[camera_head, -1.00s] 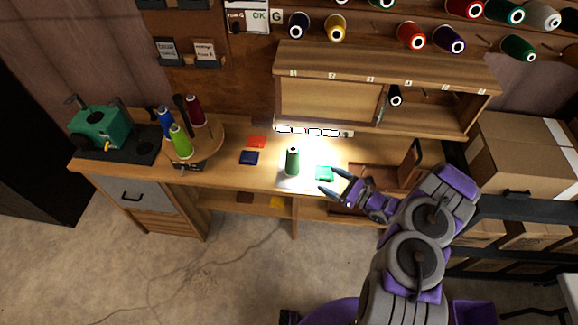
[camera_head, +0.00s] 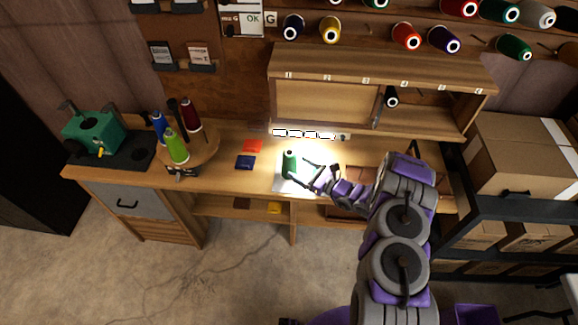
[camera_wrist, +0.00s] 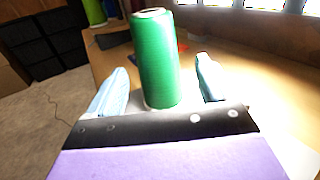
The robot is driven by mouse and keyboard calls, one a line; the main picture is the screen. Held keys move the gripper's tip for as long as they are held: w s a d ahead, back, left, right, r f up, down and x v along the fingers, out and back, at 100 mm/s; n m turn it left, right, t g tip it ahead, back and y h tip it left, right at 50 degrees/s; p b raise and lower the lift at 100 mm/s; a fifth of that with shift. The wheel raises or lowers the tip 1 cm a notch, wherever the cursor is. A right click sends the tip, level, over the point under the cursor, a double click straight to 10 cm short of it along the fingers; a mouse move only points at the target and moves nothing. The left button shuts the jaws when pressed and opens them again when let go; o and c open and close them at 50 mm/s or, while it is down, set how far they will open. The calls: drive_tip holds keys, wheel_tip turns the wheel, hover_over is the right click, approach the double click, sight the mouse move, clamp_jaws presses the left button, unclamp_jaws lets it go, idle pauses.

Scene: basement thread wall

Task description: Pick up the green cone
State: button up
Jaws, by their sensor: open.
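The dark green cone (camera_head: 289,164) of thread stands upright on the brightly lit white patch of the bench. In the wrist view the green cone (camera_wrist: 157,58) stands between my two open fingers, with a visible space on either side. My gripper (camera_head: 300,171) comes in from the right in the head view, its fingers spread near the cone. In the wrist view my gripper (camera_wrist: 155,88) is open. A lighter green cone (camera_head: 175,146) stands on the round wooden stand at the left with a blue and a dark red cone.
Red (camera_head: 252,146) and blue (camera_head: 245,162) swatches lie left of the cone. A shelf unit (camera_head: 380,70) with cubbies stands behind it. A green machine (camera_head: 94,131) sits at the bench's left end. Cardboard boxes (camera_head: 520,150) stand on a rack at the right.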

sight(295, 168)
drive_tip(key=x, duration=0.2)
drive_tip(key=f+b+x, duration=0.1)
drive_tip(key=x, duration=0.1)
drive_tip(key=shift+a, duration=0.2)
drive_tip(key=shift+w+a+r, duration=0.1)
drive_tip(key=shift+w+a, duration=0.05)
drive_tip(key=shift+a, duration=0.35)
drive_tip(key=shift+d, duration=0.3)
drive_tip(key=c, duration=0.5)
drive_tip(key=shift+a, duration=0.15)
drive_tip(key=c, duration=0.7)
drive_tip(key=shift+c, duration=0.2)
drive_tip(key=shift+r, duration=0.1)
